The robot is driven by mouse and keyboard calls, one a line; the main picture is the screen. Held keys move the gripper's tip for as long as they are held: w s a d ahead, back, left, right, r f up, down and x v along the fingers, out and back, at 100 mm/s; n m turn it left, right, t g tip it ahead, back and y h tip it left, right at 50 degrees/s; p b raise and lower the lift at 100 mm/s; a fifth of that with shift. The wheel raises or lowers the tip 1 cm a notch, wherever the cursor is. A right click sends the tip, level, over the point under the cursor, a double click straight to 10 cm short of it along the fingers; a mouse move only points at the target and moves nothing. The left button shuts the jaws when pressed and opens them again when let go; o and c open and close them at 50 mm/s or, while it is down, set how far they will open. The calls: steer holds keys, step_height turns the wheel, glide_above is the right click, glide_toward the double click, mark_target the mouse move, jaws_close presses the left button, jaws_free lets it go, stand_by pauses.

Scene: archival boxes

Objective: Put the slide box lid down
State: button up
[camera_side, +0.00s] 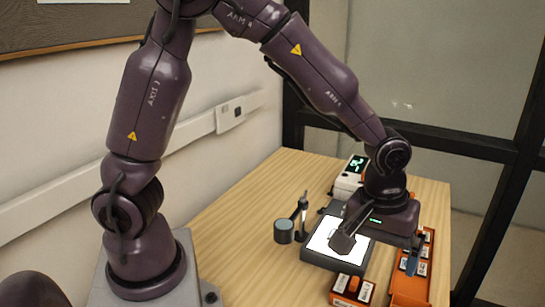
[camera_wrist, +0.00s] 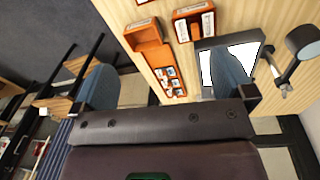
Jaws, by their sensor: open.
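My gripper (camera_side: 380,250) is open, with its fingers wide apart over the right part of the table. In the wrist view the gripper (camera_wrist: 165,80) shows two blue-grey fingers with nothing held between them. That raised part may be the slide box lid, but I cannot tell surely. A long orange tray (camera_wrist: 166,72) holds several slides, and its near part (camera_side: 408,288) looks plain orange.
A lit light panel (camera_side: 322,241) lies left of the tray, partly behind one finger. A dark round-topped cylinder (camera_side: 284,231) and a thin upright tool (camera_side: 303,215) stand beside it. A white device (camera_side: 349,176) with a green display is behind. The left tabletop (camera_side: 250,205) is clear.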

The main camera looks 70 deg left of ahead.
steer(key=s+a+r+m+t, duration=0.4)
steer(key=s+a+r+m, duration=0.3)
steer(key=s+a+r, duration=0.4)
steer(key=s+r, duration=0.3)
steer(key=s, duration=0.1)
steer(key=shift+s+r+t+y, duration=0.3)
steer(key=shift+s+r, duration=0.05)
steer(key=shift+s, duration=0.05)
steer(key=shift+a, duration=0.1)
